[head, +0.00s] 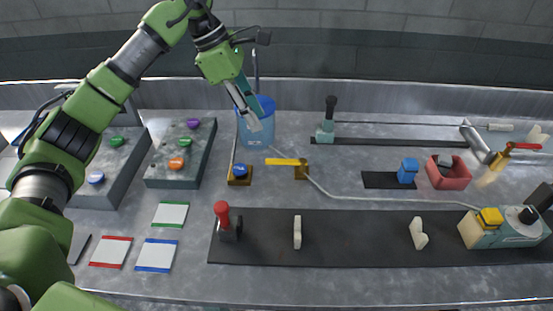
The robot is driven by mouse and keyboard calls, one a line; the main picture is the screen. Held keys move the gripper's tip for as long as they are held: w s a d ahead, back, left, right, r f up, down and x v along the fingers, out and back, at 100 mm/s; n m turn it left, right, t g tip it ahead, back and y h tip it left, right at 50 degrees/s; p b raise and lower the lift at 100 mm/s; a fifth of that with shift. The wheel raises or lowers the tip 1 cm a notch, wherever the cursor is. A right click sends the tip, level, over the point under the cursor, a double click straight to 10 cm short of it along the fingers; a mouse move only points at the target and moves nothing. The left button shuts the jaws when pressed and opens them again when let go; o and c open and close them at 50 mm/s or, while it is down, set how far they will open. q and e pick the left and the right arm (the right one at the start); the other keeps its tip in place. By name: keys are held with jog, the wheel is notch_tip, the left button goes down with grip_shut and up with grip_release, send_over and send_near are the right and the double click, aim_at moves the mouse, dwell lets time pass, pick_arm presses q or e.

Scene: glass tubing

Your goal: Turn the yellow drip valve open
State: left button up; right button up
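The yellow drip valve (287,162) has a flat yellow lever lying across to the left from a brass-brown body (301,173), in the middle of the bench. A thin pale tube runs beside the body. My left gripper (255,119) points down and right in front of a blue container (267,134), up and left of the yellow lever and apart from it in the picture. Its two fingers show close together at a slant, and nothing is seen between them. I cannot tell how far they are open. My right gripper is not in view.
A blue-knobbed valve (240,171) stands left of the yellow one. A red-handled lever (223,215) stands on a black mat (350,245) in front. A blue block (408,170) and red bin (447,176) lie right. Button boxes (180,165) stand left.

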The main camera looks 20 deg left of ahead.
aim_at(280, 160)
pick_arm(q)
jog(key=p+x, duration=0.2)
jog(key=x, duration=1.1)
jog(key=shift+d, duration=0.1)
grip_shut()
